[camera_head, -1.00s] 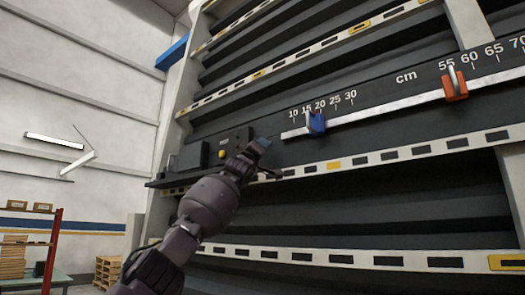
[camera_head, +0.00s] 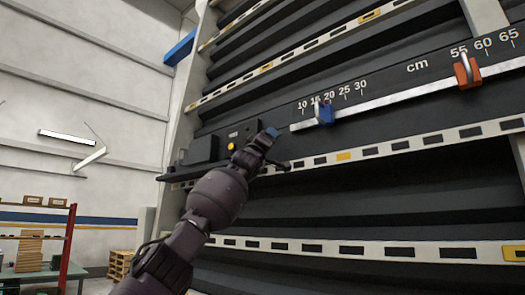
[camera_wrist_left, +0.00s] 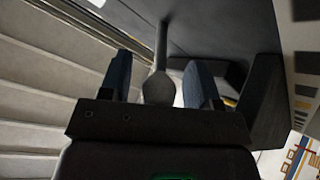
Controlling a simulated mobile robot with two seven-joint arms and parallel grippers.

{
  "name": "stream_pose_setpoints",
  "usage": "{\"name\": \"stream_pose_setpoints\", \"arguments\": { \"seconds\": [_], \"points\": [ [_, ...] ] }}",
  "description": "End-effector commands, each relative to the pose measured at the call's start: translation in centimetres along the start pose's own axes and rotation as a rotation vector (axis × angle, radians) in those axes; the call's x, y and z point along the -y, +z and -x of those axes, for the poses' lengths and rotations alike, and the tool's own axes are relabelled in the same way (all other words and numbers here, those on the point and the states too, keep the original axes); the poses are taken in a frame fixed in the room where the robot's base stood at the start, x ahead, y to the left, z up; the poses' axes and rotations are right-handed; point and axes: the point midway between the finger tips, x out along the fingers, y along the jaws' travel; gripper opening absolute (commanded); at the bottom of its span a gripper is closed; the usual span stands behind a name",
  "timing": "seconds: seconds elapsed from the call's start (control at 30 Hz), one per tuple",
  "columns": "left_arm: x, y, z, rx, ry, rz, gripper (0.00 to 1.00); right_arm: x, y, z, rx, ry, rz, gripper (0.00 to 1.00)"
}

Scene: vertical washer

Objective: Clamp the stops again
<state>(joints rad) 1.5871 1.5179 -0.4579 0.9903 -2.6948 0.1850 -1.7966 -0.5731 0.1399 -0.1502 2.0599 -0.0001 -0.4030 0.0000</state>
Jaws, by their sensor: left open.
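The blue stop (camera_head: 324,113) sits near the left end of the silver rail (camera_head: 400,97), around the 15–20 marks. The orange stop (camera_head: 467,72) sits farther right, near the 55 mark. Each has a pale upright lever; how tightly either is clamped cannot be told. My left gripper (camera_head: 270,134) is left of the blue stop and apart from it, by the control panel. In the left wrist view its two blue fingers (camera_wrist_left: 158,72) are open around a grey lever (camera_wrist_left: 161,45). The lever stands between them; contact is not clear. My right gripper is not in view.
A dark control box (camera_head: 202,149) and a yellow button (camera_head: 231,146) are left of my gripper. Slotted pale strips (camera_head: 350,250) run across the dark machine front. A red shelf rack (camera_head: 68,245) and pallets (camera_head: 120,263) stand at the far left.

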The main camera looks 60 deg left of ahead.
Motion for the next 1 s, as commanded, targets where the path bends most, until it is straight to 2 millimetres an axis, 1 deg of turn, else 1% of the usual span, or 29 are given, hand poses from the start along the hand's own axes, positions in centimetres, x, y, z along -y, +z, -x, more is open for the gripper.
{"name": "stream_pose_setpoints", "arguments": {
  "seconds": [0.03, 0.1, 0.27, 0.4, 0.53, 0.7, 1.0],
  "points": [
    [0.4, 0.8, 0.5, 0.007, -0.002, -0.004, 0.57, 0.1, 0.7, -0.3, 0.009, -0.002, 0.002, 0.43],
    [0.6, 1.1, 1.3, 0.009, -0.003, -0.006, 0.57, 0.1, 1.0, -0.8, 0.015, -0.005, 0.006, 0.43],
    [0.8, 1.5, 3.4, 0.013, -0.006, -0.01, 0.57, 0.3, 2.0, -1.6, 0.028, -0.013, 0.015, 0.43],
    [0.6, 1.5, 5.1, 0.014, -0.005, -0.012, 0.57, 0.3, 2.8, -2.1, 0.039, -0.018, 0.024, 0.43],
    [0.8, 0.9, 6.1, 0.008, -0.007, -0.006, 0.57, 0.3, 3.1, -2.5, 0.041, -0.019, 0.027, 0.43],
    [0.5, 0.8, 7.0, 0.008, -0.006, -0.006, 0.57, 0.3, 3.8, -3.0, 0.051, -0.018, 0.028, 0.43],
    [0.1, 0.8, 7.9, 0.007, 0.0, -0.004, 0.57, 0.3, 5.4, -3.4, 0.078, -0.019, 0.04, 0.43]
  ]
}}
